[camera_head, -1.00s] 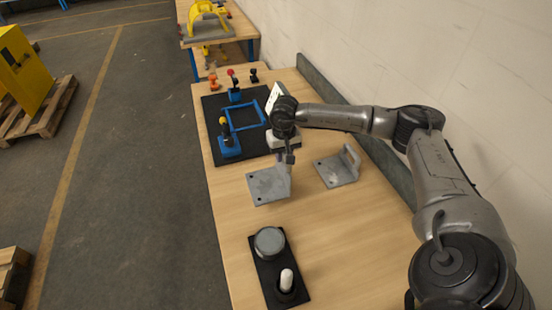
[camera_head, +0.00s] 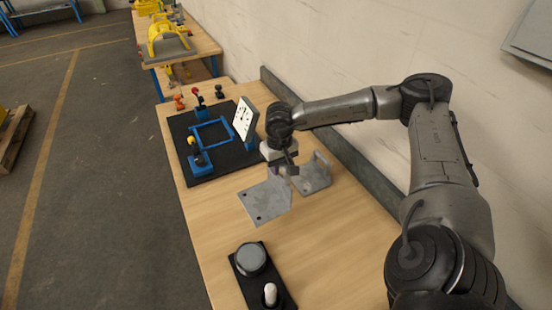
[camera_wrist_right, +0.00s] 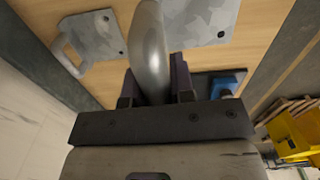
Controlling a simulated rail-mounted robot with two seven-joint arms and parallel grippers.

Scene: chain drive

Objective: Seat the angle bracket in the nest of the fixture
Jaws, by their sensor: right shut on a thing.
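The grey angle bracket (camera_head: 262,204) is held by its upright flange in my right gripper (camera_head: 284,171), with its flat plate reaching left and toward the camera. In the right wrist view the flange (camera_wrist_right: 151,45) stands between the two fingers and part of the plate (camera_wrist_right: 200,20) lies beyond. The bracket appears to be above the table, though the gap is hard to judge. The fixture's black base (camera_head: 180,125) lies beyond and left of it. Its blue rectangular nest frame (camera_head: 212,135) is empty. My left gripper is out of view.
A second grey bracket (camera_head: 316,179) lies close behind the held one, and also shows in the wrist view (camera_wrist_right: 95,45). Clamps (camera_head: 198,158) and a white dotted panel (camera_head: 244,118) stand around the nest. A black block with a round knob (camera_head: 251,258) sits nearer. The wall borders the right.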

